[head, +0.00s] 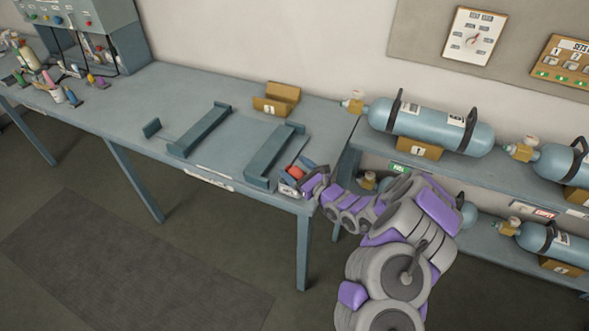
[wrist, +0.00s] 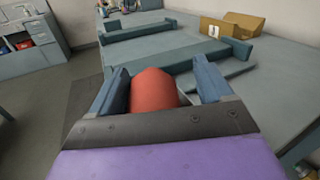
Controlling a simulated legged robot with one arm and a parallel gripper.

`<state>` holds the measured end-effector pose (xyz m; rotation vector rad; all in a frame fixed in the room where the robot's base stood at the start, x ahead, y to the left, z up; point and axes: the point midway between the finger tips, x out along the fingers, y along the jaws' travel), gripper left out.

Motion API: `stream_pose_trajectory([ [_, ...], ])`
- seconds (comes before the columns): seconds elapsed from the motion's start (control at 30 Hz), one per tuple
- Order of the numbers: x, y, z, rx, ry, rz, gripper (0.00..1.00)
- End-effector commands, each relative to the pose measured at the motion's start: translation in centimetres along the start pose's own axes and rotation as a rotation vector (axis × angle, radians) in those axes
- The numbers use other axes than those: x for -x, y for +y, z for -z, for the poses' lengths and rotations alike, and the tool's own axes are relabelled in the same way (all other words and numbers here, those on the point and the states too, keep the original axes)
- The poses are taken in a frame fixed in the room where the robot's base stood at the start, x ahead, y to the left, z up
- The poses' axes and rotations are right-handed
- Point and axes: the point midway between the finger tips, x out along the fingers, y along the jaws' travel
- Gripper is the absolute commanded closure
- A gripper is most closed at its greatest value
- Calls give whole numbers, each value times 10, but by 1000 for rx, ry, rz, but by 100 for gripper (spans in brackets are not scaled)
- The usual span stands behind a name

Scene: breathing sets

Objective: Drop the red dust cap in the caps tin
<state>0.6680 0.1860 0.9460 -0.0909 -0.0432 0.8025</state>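The red dust cap (wrist: 155,91) is a rounded red piece between the two blue fingers of my gripper (wrist: 163,82) in the wrist view. A gap shows between the cap and the right finger, so the gripper looks open around it. The cap's base is hidden behind the gripper body. In the head view the red cap (head: 296,171) shows between the fingers of my gripper (head: 297,169), at the bench's front right corner. I cannot make out the caps tin in either view.
The grey-blue bench (head: 225,125) carries two long cradles (head: 199,131) (head: 272,157) and a cardboard holder (head: 277,99). Small bottles and tools (head: 55,82) stand at its far left. Blue cylinders (head: 432,125) lie on a rack at right.

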Motion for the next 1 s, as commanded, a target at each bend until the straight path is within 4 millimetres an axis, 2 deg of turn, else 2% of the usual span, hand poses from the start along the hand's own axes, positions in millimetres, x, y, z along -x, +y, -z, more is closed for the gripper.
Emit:
stream_pose_trajectory([
  [0.27,-3,4,0,3,3,-2,13],
  [0.43,8,0,0,-2,3,3,13],
  [0.7,58,-5,-1,-6,0,7,13],
  [1.0,109,0,1,-3,6,3,13],
])
